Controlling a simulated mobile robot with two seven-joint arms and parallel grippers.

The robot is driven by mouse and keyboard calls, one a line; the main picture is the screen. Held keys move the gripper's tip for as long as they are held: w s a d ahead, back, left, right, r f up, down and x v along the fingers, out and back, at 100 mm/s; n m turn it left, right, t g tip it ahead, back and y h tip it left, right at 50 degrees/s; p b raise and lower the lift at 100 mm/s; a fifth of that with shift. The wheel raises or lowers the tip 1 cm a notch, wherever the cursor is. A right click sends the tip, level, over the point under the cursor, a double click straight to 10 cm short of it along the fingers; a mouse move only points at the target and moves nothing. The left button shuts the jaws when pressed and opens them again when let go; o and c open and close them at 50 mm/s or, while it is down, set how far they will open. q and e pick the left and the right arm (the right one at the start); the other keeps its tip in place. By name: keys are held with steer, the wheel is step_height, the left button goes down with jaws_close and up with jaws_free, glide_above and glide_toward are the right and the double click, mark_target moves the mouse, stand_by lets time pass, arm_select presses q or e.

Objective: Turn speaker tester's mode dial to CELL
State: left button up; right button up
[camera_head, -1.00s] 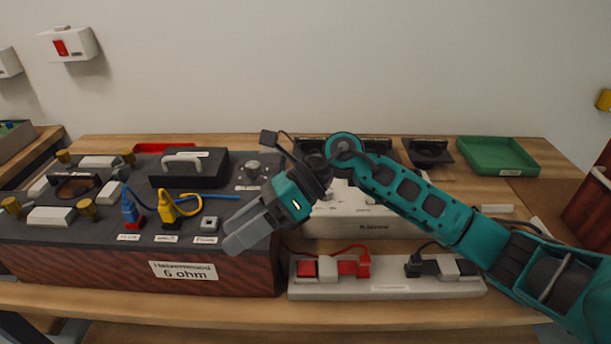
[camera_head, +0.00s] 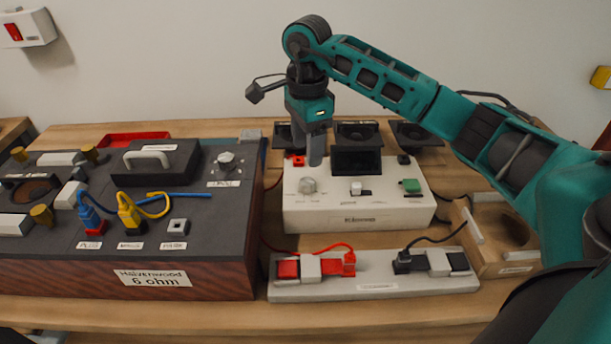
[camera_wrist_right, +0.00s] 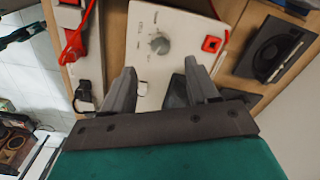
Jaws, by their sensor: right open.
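The speaker tester (camera_head: 358,222) is a white box with a dark screen (camera_head: 357,160) at its back. Its round grey mode dial (camera_head: 308,186) sits on the top left, with printed labels too small to read. The dial also shows in the right wrist view (camera_wrist_right: 160,44), beyond my fingertips. My right gripper (camera_head: 317,162) points down above the back left of the tester, behind the dial. In the right wrist view its two fingers (camera_wrist_right: 160,70) are apart with nothing between them. My left gripper is not in view.
A dark box (camera_head: 140,220) labelled 6 ohm stands left, with blue and yellow plugs and another knob (camera_head: 226,160). A white terminal strip (camera_head: 375,287) with red and black leads lies in front. Speakers (camera_head: 415,134) stand behind.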

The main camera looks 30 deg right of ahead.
mark_target(307, 181)
step_height(307, 181, down, 8)
steer(key=shift+f, duration=0.25)
steer(key=c, duration=1)
